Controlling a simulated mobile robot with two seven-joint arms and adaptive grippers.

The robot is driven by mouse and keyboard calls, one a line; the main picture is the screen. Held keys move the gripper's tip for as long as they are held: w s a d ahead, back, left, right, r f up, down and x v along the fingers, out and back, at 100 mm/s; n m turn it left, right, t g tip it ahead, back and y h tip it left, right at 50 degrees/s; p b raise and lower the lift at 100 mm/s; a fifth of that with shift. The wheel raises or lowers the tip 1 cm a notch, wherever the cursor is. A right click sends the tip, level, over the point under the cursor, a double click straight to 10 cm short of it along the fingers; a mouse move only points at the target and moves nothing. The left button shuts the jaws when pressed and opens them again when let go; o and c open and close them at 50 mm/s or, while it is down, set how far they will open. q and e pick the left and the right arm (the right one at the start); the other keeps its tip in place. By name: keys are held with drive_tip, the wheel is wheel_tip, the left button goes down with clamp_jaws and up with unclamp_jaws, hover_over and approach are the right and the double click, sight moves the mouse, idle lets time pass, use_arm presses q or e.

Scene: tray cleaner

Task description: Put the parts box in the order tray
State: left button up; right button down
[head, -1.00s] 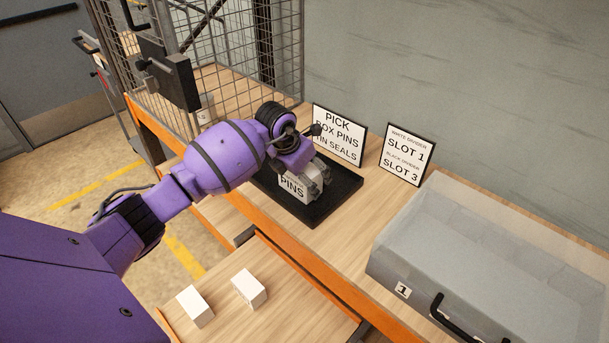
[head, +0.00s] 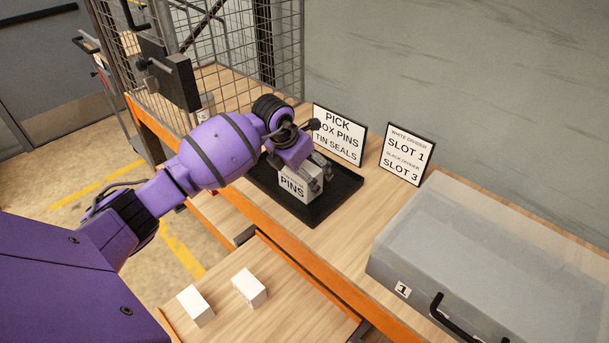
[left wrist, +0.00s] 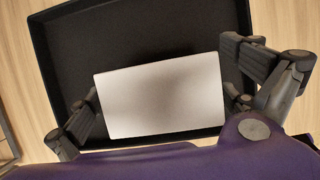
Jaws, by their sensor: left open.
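The parts box is a white box marked PINS (head: 293,186). It sits in the black order tray (head: 338,199) on the workbench, and its plain top (left wrist: 161,95) fills the middle of the left wrist view. My left gripper (head: 313,172) is just above the box. In the left wrist view its fingers (left wrist: 165,108) stand open on either side of the box, with a gap at the right; contact at the left finger is unclear. The box's far side is hidden by the gripper. My right gripper is not in view.
A sign reading PICK BOX PINS, TIN SEALS (head: 339,134) and a slot sign (head: 403,155) stand behind the tray. A translucent case (head: 480,265) labelled 1 stands at right. Two white blocks (head: 249,287) (head: 195,306) lie on the lower shelf. A wire cage (head: 235,55) is at back left.

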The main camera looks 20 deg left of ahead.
use_arm(q)
drive_tip(key=v, duration=1)
drive_tip(key=shift+s, duration=0.1)
